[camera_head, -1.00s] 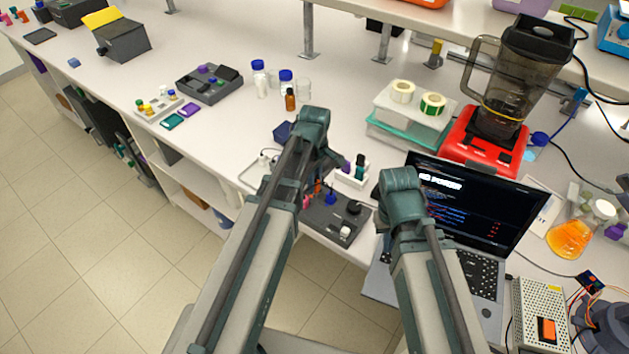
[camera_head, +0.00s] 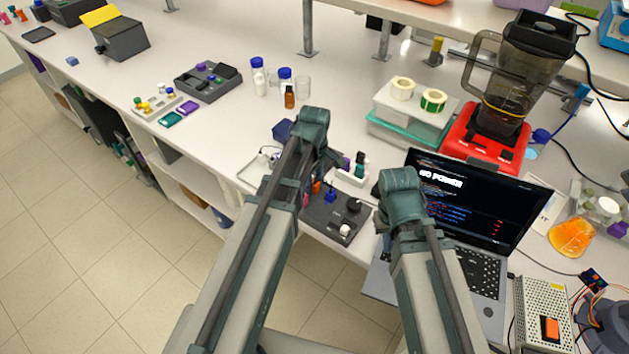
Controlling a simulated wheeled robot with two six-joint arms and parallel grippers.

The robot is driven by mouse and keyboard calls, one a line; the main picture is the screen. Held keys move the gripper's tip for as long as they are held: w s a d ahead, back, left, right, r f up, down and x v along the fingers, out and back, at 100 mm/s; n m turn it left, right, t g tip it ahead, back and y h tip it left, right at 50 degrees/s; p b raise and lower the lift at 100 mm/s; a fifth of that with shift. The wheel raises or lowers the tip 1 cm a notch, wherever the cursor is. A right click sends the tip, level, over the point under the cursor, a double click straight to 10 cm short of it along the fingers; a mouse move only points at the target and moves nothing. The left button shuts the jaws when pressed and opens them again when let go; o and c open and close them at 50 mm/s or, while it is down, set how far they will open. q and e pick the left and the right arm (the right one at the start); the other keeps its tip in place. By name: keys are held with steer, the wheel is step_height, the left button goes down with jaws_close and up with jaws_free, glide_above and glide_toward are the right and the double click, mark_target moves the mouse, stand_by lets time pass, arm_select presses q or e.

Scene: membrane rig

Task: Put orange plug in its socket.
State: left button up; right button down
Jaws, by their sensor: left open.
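A small orange piece, which looks like the orange plug (camera_head: 316,187), shows beside my left arm at the back left of a dark grey rig box (camera_head: 326,222). A blue plug (camera_head: 330,196) stands upright on the box to its right. My left gripper (camera_head: 322,175) is open, mostly hidden behind my left arm, close above the orange piece. I cannot tell whether it touches it. The orange plug's socket cannot be made out. My right arm is bent to the right of the box, and its gripper is hidden.
An open laptop (camera_head: 480,215) reading "NO POWER" stands right of the box. A small white rack (camera_head: 352,174) with bottles is behind it. A red blender (camera_head: 487,140) and stacked boxes (camera_head: 412,115) stand farther back. The bench's front edge is close to the box.

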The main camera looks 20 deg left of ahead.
arm_select(q)
steer(key=shift+s+r+p, duration=0.1)
steer(key=shift+r+p, duration=0.5)
steer(key=shift+r, duration=0.15)
arm_select(e)
steer(key=shift+s+a+r, duration=0.1)
steer(key=shift+r, duration=0.65)
arm_select(q)
step_height(320, 180, up, 12)
steer(key=p, duration=1.2)
steer(key=shift+r, duration=0.2)
arm_select(e)
step_height(320, 180, up, 12)
steer(key=shift+r, duration=0.15)
